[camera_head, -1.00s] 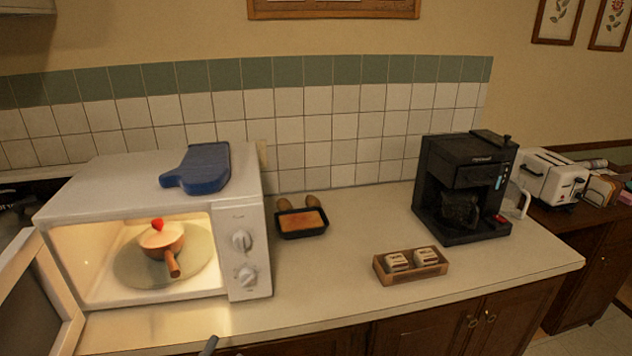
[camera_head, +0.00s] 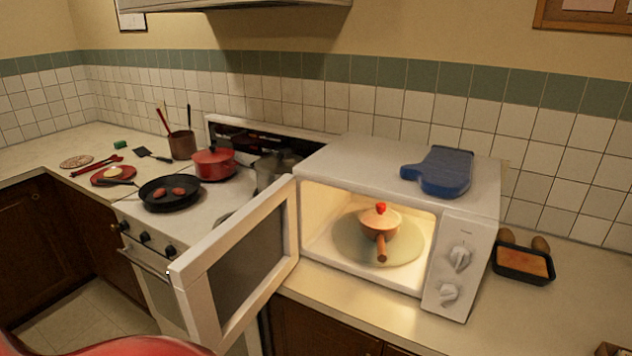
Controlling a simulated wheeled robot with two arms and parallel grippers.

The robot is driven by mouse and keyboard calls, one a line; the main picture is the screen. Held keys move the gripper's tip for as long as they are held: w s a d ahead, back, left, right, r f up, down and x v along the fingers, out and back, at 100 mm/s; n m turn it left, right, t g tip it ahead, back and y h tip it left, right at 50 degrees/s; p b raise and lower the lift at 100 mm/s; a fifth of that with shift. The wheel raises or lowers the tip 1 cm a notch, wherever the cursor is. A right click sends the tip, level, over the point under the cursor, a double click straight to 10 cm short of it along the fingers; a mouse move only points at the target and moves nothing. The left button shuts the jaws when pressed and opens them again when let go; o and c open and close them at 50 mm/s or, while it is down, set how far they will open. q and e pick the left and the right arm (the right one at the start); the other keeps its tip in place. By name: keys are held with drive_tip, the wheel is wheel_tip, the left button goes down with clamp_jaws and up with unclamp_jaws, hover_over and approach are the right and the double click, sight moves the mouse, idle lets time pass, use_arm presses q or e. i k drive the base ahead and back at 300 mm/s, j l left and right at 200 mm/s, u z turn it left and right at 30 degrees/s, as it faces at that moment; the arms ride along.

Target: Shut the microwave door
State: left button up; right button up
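The white microwave (camera_head: 335,164) stands on the counter with its lit inside showing. Its door (camera_head: 238,262) is hinged at the left side and stands wide open, swung out toward the front left. Inside, a small orange-brown pot (camera_head: 379,224) with a red-knobbed lid sits on the round glass turntable (camera_head: 350,243), its handle pointing toward the front. Neither of my grippers is in view.
The stove left of the microwave holds a black frying pan (camera_head: 170,192), a red pot (camera_head: 213,163) and a grey pot (camera_head: 277,167). A loaf pan (camera_head: 524,264) sits to the right. A red shape (camera_head: 125,346), unclear, fills the bottom left edge.

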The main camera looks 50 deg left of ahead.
sight(220, 284)
drive_tip(key=k+j, duration=0.2)
drive_tip(key=j, duration=0.15)
drive_tip(key=k+j, duration=0.2)
drive_tip(key=j, duration=0.15)
drive_tip(key=k+j, duration=0.2)
drive_tip(key=j, duration=0.2)
drive_tip(key=k+j, duration=0.2)
drive_tip(key=j, duration=0.8)
drive_tip(key=i+j, duration=0.15)
drive_tip(key=j, duration=0.55)
drive_tip(key=k+j+u, duration=0.2)
drive_tip(key=k+j, duration=0.15)
drive_tip(key=j, duration=0.3)
drive_tip(key=k+j+u, duration=0.2)
drive_tip(key=k+j, duration=0.15)
drive_tip(key=j, duration=0.3)
